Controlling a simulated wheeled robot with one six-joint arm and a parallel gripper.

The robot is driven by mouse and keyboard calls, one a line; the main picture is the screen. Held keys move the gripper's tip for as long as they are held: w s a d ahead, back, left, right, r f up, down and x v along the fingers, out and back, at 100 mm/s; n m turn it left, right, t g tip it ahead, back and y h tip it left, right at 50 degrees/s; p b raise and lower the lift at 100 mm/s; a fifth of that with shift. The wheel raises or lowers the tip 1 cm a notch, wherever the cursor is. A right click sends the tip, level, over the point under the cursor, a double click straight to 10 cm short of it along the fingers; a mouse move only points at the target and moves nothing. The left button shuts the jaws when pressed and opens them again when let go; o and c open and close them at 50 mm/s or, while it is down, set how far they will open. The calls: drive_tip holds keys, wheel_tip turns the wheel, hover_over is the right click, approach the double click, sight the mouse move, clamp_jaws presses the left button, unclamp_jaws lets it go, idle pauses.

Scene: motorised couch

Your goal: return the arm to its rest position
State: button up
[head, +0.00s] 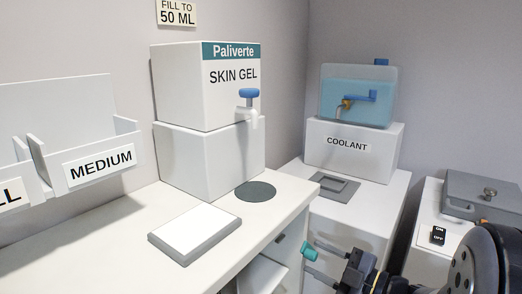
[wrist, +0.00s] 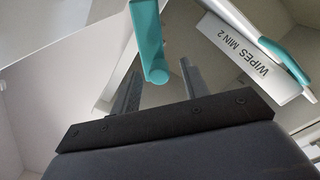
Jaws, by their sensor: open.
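My gripper (head: 312,257) is low in the head view, right of the counter's front edge. Its fingers point left and stand apart. A teal handle (head: 308,250) shows at the fingertips. In the wrist view my gripper (wrist: 160,68) is open, and the rounded end of the teal handle (wrist: 155,72) lies between its two fingers, with gaps visible on both sides. The rest of my arm fills the lower right of the head view.
The counter (head: 110,235) bears a skin gel dispenser (head: 185,95), a grey-edged pad (head: 195,232) and a dark disc (head: 256,191). A coolant tank (head: 345,110) stands behind. A grey case (head: 480,195) and switch (head: 438,235) sit right. The wrist view shows a WIPES label (wrist: 250,58).

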drive_tip(key=shift+d, duration=0.1)
drive_tip(key=p+v, duration=0.2)
drive_tip(key=v, duration=0.8)
drive_tip(key=b+x, duration=0.2)
drive_tip(key=x, duration=0.8)
drive_tip(key=shift+a, duration=0.25)
drive_tip(key=shift+w+d+r+m+p, duration=0.2)
drive_tip(key=shift+r+m+p, duration=0.15)
drive_tip(key=shift+p, duration=0.3)
drive_tip(key=shift+w+d+r+m+p, duration=0.1)
drive_tip(key=shift+w+d+m+p, duration=0.15)
drive_tip(key=shift+m+p, duration=0.6)
drive_tip(key=shift+s, duration=0.1)
